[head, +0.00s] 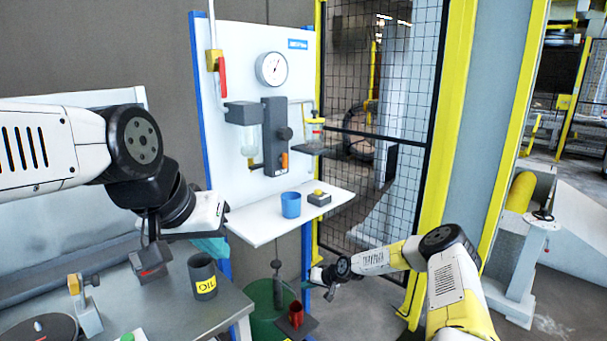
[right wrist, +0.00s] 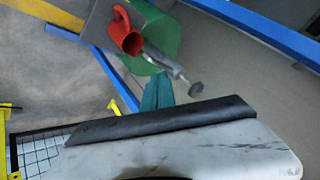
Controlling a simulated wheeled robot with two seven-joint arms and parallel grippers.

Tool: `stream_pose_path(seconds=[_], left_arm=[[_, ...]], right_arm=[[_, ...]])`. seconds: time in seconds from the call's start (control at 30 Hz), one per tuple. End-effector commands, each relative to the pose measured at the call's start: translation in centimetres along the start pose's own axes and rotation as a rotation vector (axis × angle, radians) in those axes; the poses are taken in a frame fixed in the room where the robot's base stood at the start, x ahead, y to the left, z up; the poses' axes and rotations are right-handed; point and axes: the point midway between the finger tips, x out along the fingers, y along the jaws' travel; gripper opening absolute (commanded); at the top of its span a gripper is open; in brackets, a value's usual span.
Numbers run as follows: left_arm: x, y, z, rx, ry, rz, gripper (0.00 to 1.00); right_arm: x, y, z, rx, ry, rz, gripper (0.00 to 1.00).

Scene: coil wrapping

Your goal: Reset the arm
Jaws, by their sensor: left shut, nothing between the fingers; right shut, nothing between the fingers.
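My left gripper (head: 212,247) hangs at the end of my left arm, above the right end of the metal bench. Its teal fingers are shut with nothing seen between them, and my wrist partly hides them. My right gripper (head: 305,285) is low in front of the panel's stand, below the white shelf. In the right wrist view its teal fingers (right wrist: 158,93) are together and empty. They point towards a green drum (right wrist: 160,45) and a red mug (right wrist: 122,35), apart from the mug as far as I can tell.
A white shelf (head: 262,225) carries a blue cup (head: 291,205) and a small grey block (head: 319,199). The bench (head: 170,312) holds a dark OIL cup (head: 203,276). A gauge panel (head: 235,60) stands behind, with a yellow-framed mesh fence (head: 380,25) to its right.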

Motion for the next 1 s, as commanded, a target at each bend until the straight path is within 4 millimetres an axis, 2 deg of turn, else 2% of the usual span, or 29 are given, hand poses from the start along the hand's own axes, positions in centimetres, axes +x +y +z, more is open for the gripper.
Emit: stream_pose_path(seconds=[0.37,0.67,0.77,0.87,1.0], left_arm=[[0.0,0.0,0.0,0.000,0.000,0.000,0.00],[0.0,0.0,0.0,0.000,0.000,0.000,0.00],[0.0,0.0,0.0,0.000,0.000,0.000,0.00],[0.0,0.0,0.0,0.000,0.000,0.000,0.00],[0.0,0.0,0.0,0.000,0.000,0.000,0.00]], right_arm=[[-2.5,-1.4,-1.5,-0.058,-0.032,0.024,0.00],[-7.1,-3.8,-3.7,-0.145,-0.082,0.073,0.00],[-9.5,-4.9,-4.5,-0.183,-0.104,0.102,0.00],[-12.9,-6.3,-5.6,-0.228,-0.130,0.145,0.00],[-19.1,-8.7,-6.8,-0.286,-0.168,0.224,0.00]])
